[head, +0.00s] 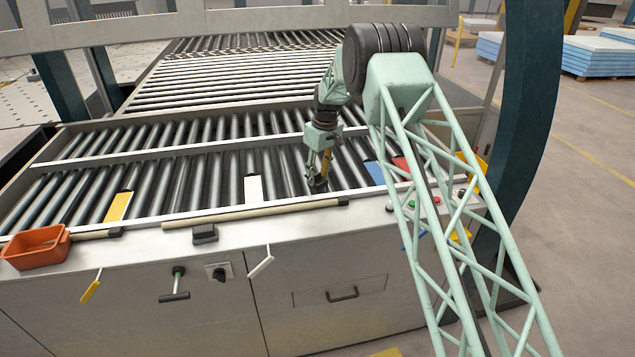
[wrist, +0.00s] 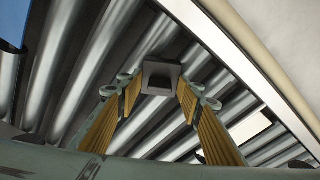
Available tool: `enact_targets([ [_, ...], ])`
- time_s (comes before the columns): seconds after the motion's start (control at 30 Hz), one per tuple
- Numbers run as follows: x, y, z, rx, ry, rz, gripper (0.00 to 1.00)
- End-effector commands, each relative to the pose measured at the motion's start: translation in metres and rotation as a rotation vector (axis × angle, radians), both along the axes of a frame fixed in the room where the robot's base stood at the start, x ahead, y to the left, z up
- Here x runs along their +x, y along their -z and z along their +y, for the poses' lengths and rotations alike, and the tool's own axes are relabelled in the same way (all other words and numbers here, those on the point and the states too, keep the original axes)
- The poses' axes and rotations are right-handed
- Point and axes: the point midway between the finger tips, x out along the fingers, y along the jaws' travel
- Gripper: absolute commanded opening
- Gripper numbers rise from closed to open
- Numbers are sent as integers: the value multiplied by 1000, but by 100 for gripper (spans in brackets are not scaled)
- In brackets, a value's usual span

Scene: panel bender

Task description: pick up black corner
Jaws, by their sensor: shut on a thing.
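My gripper (head: 319,178) is over the rollers near the front right of the conveyor, pointing down. In the wrist view, its yellow-padded fingers (wrist: 160,90) are on both sides of the black corner (wrist: 158,76), a small dark grey piece with a blacker recess, and are shut on it. In the head view the black corner (head: 317,186) shows only as a dark patch at the fingertips, partly hidden by them. I cannot tell whether it touches the rollers.
An orange bin (head: 36,247) stands at the left. Pale rods (head: 255,212) and a black block (head: 205,234) lie along the front ledge. Yellow (head: 118,206), white (head: 253,189), blue (head: 374,172) and red (head: 402,164) plates lie at the front rollers. The rollers behind are clear.

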Motion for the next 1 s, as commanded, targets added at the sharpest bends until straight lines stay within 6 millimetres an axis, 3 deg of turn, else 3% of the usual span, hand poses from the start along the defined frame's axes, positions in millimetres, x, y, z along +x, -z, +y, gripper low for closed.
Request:
enact_targets([
  [0.37, 0, -3, 0, 0, 0, 0, 26],
  [0.87, 1, -36, 0, 0, 0, -1, 26],
  [1.0, -7, -35, -1, 0, 0, 1, 26],
])
